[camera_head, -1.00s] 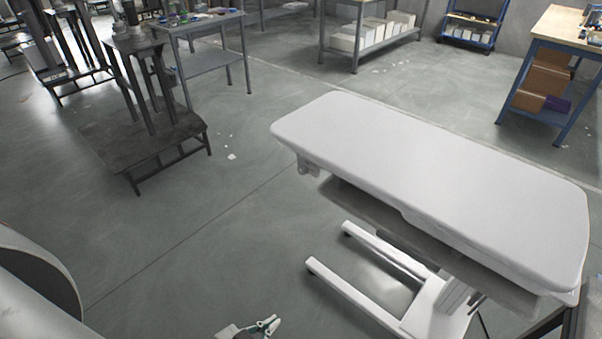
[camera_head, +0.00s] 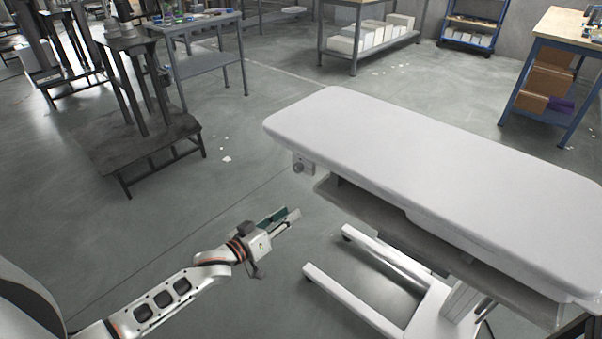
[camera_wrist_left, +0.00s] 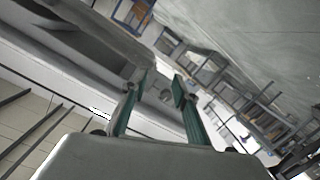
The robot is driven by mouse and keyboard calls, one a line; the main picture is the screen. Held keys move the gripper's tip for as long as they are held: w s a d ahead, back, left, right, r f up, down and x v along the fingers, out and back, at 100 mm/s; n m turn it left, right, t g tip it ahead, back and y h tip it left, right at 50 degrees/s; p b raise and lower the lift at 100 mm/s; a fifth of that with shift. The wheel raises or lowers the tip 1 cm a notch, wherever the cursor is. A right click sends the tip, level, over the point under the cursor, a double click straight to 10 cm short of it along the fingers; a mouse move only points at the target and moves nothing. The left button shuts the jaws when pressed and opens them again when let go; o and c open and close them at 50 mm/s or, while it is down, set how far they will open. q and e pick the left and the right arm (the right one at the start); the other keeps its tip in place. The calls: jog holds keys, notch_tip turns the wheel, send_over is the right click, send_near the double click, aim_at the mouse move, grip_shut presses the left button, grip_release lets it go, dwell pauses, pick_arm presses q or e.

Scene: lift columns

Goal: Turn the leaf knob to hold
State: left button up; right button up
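The knob (camera_head: 299,167) is a small grey round part on a light plate under the near-left end of the white tabletop (camera_head: 430,150). In the left wrist view a small round grey part that looks like the knob (camera_wrist_left: 165,95) shows between the fingertips, farther off. My left gripper (camera_head: 287,215) is below and slightly left of the knob, apart from it. In the left wrist view its two green-padded fingers (camera_wrist_left: 160,92) stand apart with nothing between them. The knob's markings are too small to read. My right gripper is not in view.
The white table's grey under-tray (camera_head: 370,213) and white base leg (camera_head: 350,300) are to the right of my left gripper. A dark stand (camera_head: 130,150) is at the left. Shelves and workbenches line the back. The floor between is free.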

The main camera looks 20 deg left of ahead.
pick_arm(q)
jog(key=n+t+b, duration=0.1)
jog(key=n+b, duration=0.1)
send_near(296, 171)
jog(key=w, duration=0.4)
jog(key=shift+h, duration=0.4)
jog(key=x, duration=0.3)
jog(key=d+b+x, duration=0.1)
jog(key=x, duration=0.2)
jog(key=shift+s+f, duration=0.1)
jog(key=shift+f, duration=0.05)
jog(key=shift+w+d, duration=0.25)
jog(key=shift+w, duration=0.35)
jog(key=shift+c, duration=0.5)
grip_shut()
